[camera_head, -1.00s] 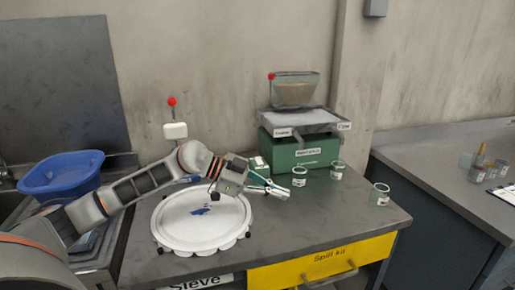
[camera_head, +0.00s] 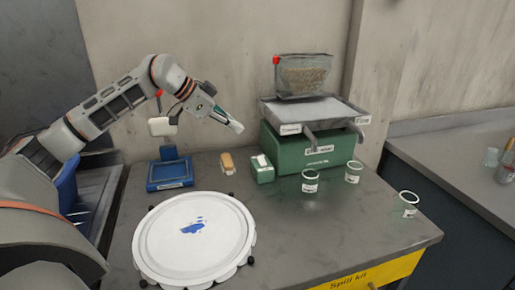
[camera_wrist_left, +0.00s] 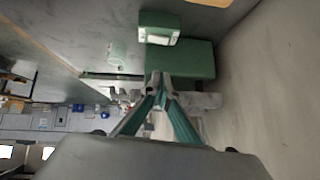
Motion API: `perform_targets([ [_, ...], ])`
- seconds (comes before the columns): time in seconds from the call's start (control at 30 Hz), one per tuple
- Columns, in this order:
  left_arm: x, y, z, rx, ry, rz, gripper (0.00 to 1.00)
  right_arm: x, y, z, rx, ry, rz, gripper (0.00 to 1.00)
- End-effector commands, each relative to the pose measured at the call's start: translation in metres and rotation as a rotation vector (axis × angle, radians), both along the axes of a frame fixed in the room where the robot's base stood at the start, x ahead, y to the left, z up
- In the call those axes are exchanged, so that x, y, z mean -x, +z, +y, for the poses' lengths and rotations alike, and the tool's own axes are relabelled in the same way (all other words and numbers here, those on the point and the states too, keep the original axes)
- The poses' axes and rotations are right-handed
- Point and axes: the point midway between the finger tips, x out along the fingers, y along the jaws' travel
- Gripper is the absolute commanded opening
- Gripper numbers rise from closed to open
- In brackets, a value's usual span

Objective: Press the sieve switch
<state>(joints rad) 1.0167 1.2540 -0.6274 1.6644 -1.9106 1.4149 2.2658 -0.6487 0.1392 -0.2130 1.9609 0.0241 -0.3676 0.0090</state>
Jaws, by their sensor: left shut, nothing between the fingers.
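A small green switch box (camera_head: 263,172) with a white rocker stands on the bench, just left of the green sieve machine (camera_head: 300,152). It also shows at the top of the left wrist view (camera_wrist_left: 158,28), beside the green machine body (camera_wrist_left: 185,58). I cannot read whether the rocker is on or off. My left gripper (camera_head: 236,126) is shut and empty, raised above and left of the switch box, apart from it. Its closed fingers show in the wrist view (camera_wrist_left: 160,97). My right gripper is not in view.
A round white lidded drum (camera_head: 165,245) with a blue smear fills the front left. Several glass jars, one here (camera_head: 310,181), stand right of the switch.

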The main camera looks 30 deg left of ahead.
Motion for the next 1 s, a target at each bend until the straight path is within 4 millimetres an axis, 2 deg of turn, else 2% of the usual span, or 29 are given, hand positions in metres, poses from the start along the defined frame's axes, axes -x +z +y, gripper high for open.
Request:
perform_targets([
  [0.37, 0.000, 0.001, 0.002, 0.000, 0.008, 0.004, 0.00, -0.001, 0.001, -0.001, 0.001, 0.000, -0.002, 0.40],
  [0.53, -0.005, -0.005, -0.002, 0.000, 0.006, 0.004, 0.00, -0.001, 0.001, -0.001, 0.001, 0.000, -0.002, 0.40],
  [1.0, -0.056, -0.065, -0.035, 0.001, 0.006, 0.005, 0.00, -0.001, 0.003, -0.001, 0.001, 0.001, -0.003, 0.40],
])
